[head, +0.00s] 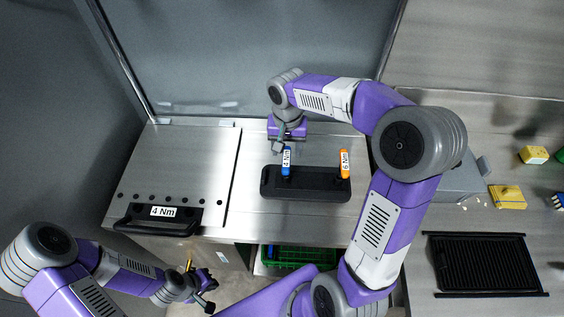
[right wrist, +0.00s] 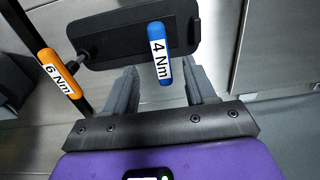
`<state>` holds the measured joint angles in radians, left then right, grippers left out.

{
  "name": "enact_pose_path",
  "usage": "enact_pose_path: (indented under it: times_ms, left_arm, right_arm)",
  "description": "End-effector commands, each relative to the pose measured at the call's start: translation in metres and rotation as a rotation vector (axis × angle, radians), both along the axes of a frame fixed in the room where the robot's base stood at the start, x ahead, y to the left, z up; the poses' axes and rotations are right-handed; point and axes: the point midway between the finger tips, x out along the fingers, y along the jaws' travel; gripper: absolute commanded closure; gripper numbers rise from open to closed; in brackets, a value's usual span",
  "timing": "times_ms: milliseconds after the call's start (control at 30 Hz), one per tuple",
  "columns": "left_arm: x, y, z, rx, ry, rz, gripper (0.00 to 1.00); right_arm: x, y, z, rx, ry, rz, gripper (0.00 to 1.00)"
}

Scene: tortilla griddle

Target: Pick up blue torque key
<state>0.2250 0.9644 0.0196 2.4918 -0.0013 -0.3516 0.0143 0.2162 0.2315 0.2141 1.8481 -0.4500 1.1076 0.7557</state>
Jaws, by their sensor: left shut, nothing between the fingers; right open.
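The blue torque key (head: 286,162), labelled 4 Nm, stands in a black holder (head: 305,190) on the steel counter. An orange key (head: 345,163), labelled 6 Nm, stands at the holder's right end. My right gripper (head: 281,143) is just behind the blue key, its fingers small in the head view. In the right wrist view, the open fingers (right wrist: 160,92) lie on both sides of the blue key (right wrist: 160,55), apart from it. The orange key (right wrist: 60,74) is outside the fingers to the left. My left gripper (head: 208,294) is shut and empty, low at the left, away from the holder.
A steel lid with a black handle marked 4 Nm (head: 160,215) is left of the holder. A green crate (head: 295,255) sits below the counter's front edge. A black grill plate (head: 484,263) and yellow blocks (head: 507,197) lie at right. Counter around the holder is clear.

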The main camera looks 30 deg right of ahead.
Motion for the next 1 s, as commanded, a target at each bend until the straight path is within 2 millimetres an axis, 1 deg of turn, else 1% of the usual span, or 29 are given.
enact_pose_path:
  times_ms: [33,167,367,500,633,767,967,1000]
  left_arm:
    - [0.001,0.000,-0.007,0.000,-0.001,0.000,1.00]
    - [0.001,0.000,-0.009,0.000,-0.002,0.001,1.00]
    - [0.000,0.000,-0.012,0.000,-0.001,0.000,1.00]
    - [0.001,0.000,-0.015,0.000,-0.001,0.000,1.00]
    - [0.001,0.000,-0.017,0.000,-0.002,0.001,1.00]
    - [0.001,0.000,-0.018,0.000,-0.002,0.001,1.00]
    - [0.001,0.000,-0.018,0.000,-0.002,0.001,1.00]
    - [0.001,0.000,-0.018,0.000,-0.001,0.000,1.00]
  right_arm:
    - [0.000,0.000,-0.007,0.000,0.000,0.000,0.45]
    - [0.000,0.000,-0.017,0.001,0.001,0.000,0.45]
    - [0.000,-0.001,-0.038,0.001,0.003,0.001,0.45]
    - [0.001,-0.004,-0.060,0.001,0.004,0.001,0.45]
    - [0.002,-0.004,-0.077,0.001,0.003,0.003,0.45]
    - [0.002,-0.004,-0.083,0.001,-0.001,0.002,0.45]
    - [0.002,-0.004,-0.083,0.001,-0.001,0.002,0.45]
    - [0.002,-0.004,-0.083,0.001,-0.001,0.002,0.51]
